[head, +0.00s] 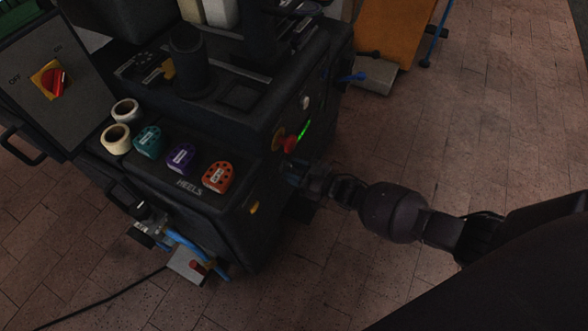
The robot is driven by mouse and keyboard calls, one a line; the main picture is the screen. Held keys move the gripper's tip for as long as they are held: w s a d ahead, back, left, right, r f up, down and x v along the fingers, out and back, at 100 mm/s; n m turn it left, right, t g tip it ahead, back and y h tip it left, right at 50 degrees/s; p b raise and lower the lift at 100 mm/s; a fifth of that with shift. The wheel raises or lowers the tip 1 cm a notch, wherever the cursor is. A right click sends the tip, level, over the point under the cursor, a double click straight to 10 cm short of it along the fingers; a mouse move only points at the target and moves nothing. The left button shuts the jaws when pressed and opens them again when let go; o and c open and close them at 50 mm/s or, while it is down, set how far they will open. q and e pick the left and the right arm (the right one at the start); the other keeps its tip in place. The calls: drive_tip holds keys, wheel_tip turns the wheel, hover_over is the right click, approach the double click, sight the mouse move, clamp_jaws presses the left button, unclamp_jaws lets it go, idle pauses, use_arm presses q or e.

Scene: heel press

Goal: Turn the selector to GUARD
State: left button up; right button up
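The black heel press (225,110) stands at the upper left, seen from above. My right arm comes in from the right. Its gripper (292,172) is at the press's side panel, just below a red button (289,144). The gripper is dark and small here, so I cannot tell whether its fingers are open or shut, or whether they touch anything. I cannot make out a selector marked GUARD; one may be hidden behind the gripper. A red rotary switch (56,84) on a yellow plate, marked OFF and ON, is on the grey box at the left. My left gripper is not in view.
A green light strip (303,130) and a white button (305,103) are near the red button. Orange (218,177), purple (181,157) and teal (148,141) heels and tape rolls (117,138) lie on the HEELS shelf. Open brick floor (490,120) lies right.

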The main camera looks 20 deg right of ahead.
use_arm(q)
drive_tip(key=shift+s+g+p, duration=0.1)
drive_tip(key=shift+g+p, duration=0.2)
drive_tip(key=shift+p, duration=0.6)
use_arm(e)
drive_tip(key=v, duration=1)
drive_tip(key=shift+s+d, duration=0.25)
drive_tip(key=shift+s, duration=0.05)
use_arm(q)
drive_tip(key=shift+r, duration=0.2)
